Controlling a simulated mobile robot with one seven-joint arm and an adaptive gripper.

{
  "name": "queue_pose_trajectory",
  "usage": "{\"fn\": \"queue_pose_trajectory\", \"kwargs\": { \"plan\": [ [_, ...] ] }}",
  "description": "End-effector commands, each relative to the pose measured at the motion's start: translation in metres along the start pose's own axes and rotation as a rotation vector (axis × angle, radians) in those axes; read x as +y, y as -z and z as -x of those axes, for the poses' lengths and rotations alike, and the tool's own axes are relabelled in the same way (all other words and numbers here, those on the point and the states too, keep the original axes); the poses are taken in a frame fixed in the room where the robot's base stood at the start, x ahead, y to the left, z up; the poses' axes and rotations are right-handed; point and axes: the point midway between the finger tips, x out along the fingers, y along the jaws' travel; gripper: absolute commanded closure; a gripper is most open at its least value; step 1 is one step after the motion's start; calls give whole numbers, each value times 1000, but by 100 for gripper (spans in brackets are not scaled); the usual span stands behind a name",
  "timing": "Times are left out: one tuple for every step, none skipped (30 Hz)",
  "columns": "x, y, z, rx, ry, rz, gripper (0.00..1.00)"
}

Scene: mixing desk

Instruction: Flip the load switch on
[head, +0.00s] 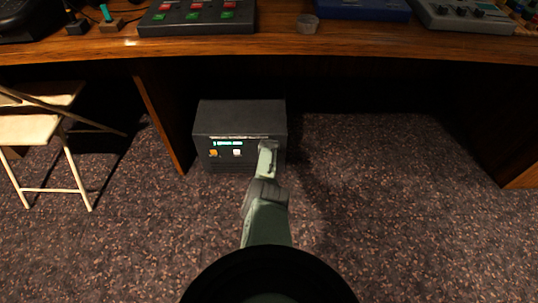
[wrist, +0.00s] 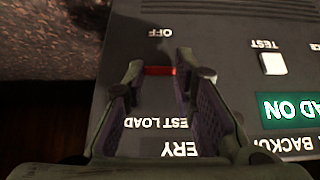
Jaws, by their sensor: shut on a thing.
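The load switch (wrist: 160,71) is a small red bar on the dark front panel of a box. It sits between the labels "OFF" and "TEST LOAD", which appear upside down in the wrist view. My gripper (head: 267,147) reaches down to the right part of the box front in the head view and covers the switch there. In the wrist view its fingers (wrist: 160,65) stand on either side of the switch, shut on it. The green display (wrist: 288,110) is lit and partly cut off; the visible part reads "AD ON".
The dark box (head: 240,116) stands on the carpet under the wooden desk (head: 330,46). A white button (wrist: 272,63) marked "TEST" and an orange button (head: 213,153) are on its front. A desk side panel (head: 160,115) and folding chair (head: 45,128) stand left. Carpet to the right is clear.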

Motion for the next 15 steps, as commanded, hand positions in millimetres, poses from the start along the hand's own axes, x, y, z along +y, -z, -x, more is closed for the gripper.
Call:
{"fn": "queue_pose_trajectory", "kwargs": {
  "plan": [
    [-1,-1,-1,-8,2,-1,100],
    [-1,-1,0,-11,1,-1,100],
    [-1,-1,0,-14,1,0,100],
    [-1,-1,0,-16,1,0,100],
    [-1,-1,0,-17,1,0,100],
    [-1,-1,0,-17,1,0,100],
    [-1,-1,0,-18,1,0,100],
    [-1,-1,0,-18,1,0,100],
    [-1,-1,0,-17,1,0,100],
    [-1,-1,0,-17,1,0,100],
    [-1,-1,0,-17,1,0,100],
    [-1,-1,0,-17,1,0,100],
    [-1,-1,0,-17,1,0,100],
    [-1,-1,0,-16,1,0,100],
    [-1,-1,0,-16,2,0,74]
  ]
}}
